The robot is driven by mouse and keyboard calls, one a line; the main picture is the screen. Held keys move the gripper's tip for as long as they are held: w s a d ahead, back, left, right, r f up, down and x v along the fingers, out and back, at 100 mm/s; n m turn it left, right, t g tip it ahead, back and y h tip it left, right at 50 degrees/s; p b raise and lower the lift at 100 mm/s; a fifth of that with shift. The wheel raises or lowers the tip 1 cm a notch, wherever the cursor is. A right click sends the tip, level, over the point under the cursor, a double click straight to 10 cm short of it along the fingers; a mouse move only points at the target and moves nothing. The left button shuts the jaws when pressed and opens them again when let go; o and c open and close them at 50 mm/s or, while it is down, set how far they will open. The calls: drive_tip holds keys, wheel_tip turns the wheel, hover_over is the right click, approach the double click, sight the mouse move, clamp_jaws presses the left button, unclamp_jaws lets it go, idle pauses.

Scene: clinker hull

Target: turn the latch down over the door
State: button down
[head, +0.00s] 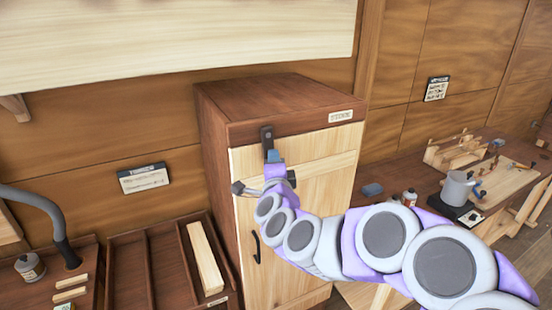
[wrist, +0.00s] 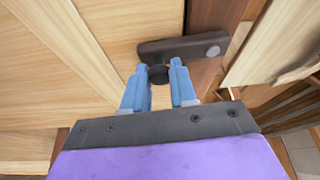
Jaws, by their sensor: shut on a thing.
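The cabinet (head: 215,150) is dark brown wood with a pale door (head: 315,190), which looks closed. The latch (head: 266,135) is a dark bar at the door's top edge and stands upright in the head view. In the wrist view the latch (wrist: 185,48) runs from a round pivot on the dark frame across onto the pale door (wrist: 110,40). My gripper (head: 273,156) is at the latch's lower end. In the wrist view my gripper's blue fingers (wrist: 160,80) are shut on the latch's dark knob (wrist: 158,74). The knob is hidden in the head view.
A dark door handle (head: 257,246) is lower on the door. A pale beam (head: 180,35) hangs above on the left. A divided tray (head: 150,262) stands left of the cabinet. A workbench with a grey pot (head: 457,187) is at the right.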

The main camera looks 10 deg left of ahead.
drive_tip(key=shift+s+a+f+m, duration=0.15)
drive_tip(key=shift+a+f+m, duration=0.1)
drive_tip(key=shift+m, duration=0.15)
drive_tip(key=shift+f+g, duration=0.1)
drive_tip(key=shift+g, duration=0.2)
drive_tip(key=c, duration=1.3)
unclamp_jaws()
drive_tip(key=shift+d, duration=0.1)
drive_tip(key=o, duration=0.4)
drive_tip(key=shift+d, duration=0.2)
drive_tip(key=shift+r, duration=0.2)
drive_tip(key=shift+s+a, duration=0.1)
drive_tip(key=shift+a, duration=0.05)
